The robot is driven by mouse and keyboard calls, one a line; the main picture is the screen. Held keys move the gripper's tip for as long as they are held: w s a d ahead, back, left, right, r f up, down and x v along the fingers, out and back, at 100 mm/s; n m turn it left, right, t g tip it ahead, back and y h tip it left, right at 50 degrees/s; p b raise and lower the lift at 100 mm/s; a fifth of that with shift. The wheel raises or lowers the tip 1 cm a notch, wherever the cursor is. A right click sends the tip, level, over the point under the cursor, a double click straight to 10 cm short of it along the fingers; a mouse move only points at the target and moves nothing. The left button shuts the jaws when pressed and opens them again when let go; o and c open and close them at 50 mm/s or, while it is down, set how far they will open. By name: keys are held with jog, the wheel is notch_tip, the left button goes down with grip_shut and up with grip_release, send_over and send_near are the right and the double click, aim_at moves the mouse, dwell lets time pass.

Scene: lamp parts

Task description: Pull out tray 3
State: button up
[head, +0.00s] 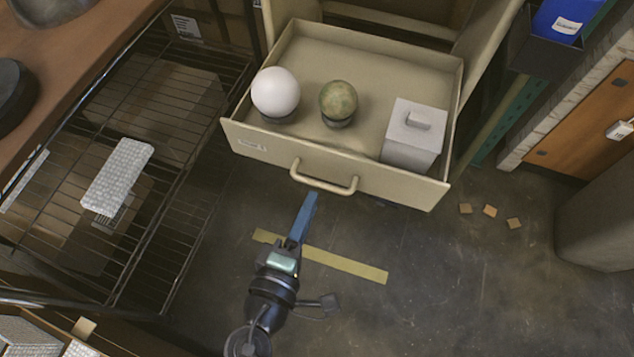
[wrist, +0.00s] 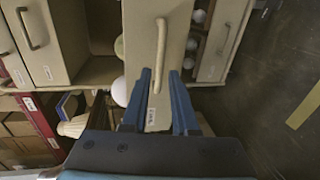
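A beige tray (head: 385,68) is pulled well out of its cabinet in the head view. Its front has a bar handle (head: 324,186) and a small label too blurred to read surely. It holds a white ball (head: 275,91), a mottled green ball (head: 339,98) and a grey lidded box (head: 411,140). My gripper (head: 308,200) is just in front of the handle, near its left part.
A black wire rack (head: 150,130) stands on the left with a white block on it. Yellow tape (head: 345,264) and several small tan squares (head: 490,210) lie on the floor. Other drawers (wrist: 35,45) show in the wrist view.

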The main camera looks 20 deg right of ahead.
jog(key=p+v, duration=0.1)
jog(key=v, duration=0.5)
jog(key=shift+s+a, duration=0.2)
jog(key=shift+s, duration=0.1)
jog(key=shift+r, duration=0.1)
